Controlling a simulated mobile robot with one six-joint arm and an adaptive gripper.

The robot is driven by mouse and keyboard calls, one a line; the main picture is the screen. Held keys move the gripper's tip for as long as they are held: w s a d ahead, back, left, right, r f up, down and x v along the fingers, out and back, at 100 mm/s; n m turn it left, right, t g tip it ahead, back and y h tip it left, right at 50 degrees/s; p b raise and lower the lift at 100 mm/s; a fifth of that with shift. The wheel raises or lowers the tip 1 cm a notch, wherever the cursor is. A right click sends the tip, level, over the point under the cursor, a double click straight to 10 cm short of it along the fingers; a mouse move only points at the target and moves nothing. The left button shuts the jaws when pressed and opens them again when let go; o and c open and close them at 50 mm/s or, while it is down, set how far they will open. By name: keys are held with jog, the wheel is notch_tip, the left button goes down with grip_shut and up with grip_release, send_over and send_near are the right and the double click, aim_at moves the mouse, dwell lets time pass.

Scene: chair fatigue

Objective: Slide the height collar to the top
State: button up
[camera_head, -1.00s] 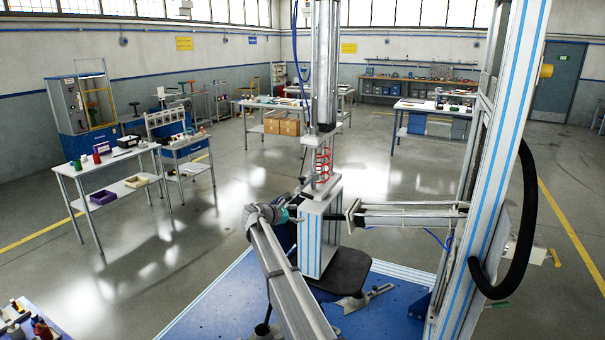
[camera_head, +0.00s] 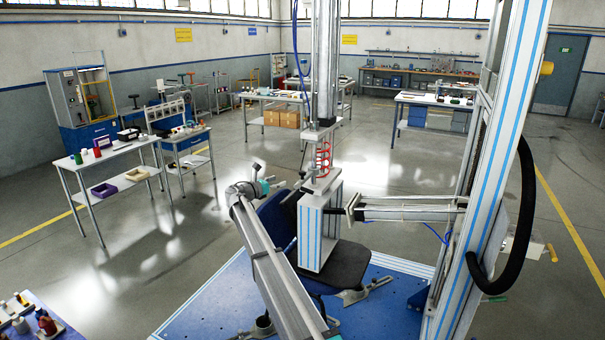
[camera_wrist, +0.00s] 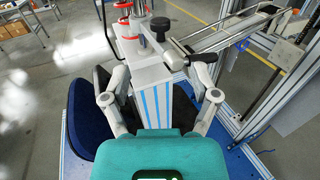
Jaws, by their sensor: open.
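I cannot tell for certain which part is the height collar. The upright test column carries a red coil (camera_head: 323,158) above a grey block with blue stripes (camera_head: 318,232). In the wrist view the coil (camera_wrist: 125,28) is at the top, with a black knob (camera_wrist: 160,25) beside it. The striped block (camera_wrist: 155,88) stands beyond and between my open fingers. My gripper (camera_wrist: 157,80) holds nothing. In the head view my gripper (camera_head: 277,184) is left of the block, near the chair's blue backrest (camera_head: 273,215); its fingers are small there.
The chair's black seat (camera_head: 343,268) lies under the block, on a blue platform (camera_head: 205,310). A horizontal silver actuator (camera_head: 410,208) meets the block from the right. A tall striped frame post (camera_head: 495,170) stands at right.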

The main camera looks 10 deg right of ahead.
aim_at(300, 173)
jog(key=x, duration=1.3)
jog(key=shift+w, duration=0.1)
grip_shut()
